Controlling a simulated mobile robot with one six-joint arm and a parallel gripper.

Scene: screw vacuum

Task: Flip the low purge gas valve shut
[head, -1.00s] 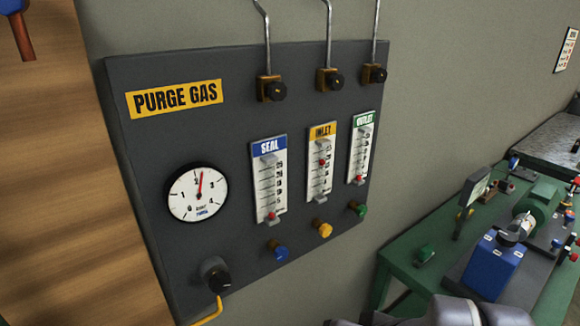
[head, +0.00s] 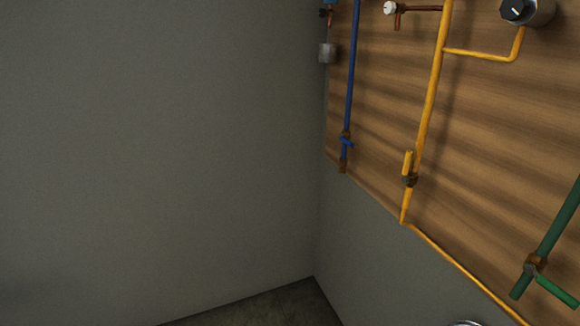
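A yellow pipe (head: 430,95) runs down the wooden board in the head view. Low on it sits a small brass-coloured valve (head: 410,180) with a yellow lever (head: 407,162). The lever points up, roughly along the pipe. No label shows beside this valve. A yellow branch (head: 480,54) leads from the pipe to a black-faced knob (head: 516,10) at the upper right. My gripper is not in view.
A blue pipe (head: 352,70) with a low valve (head: 345,138) is to the left. A bare grey wall (head: 150,150) fills the left.

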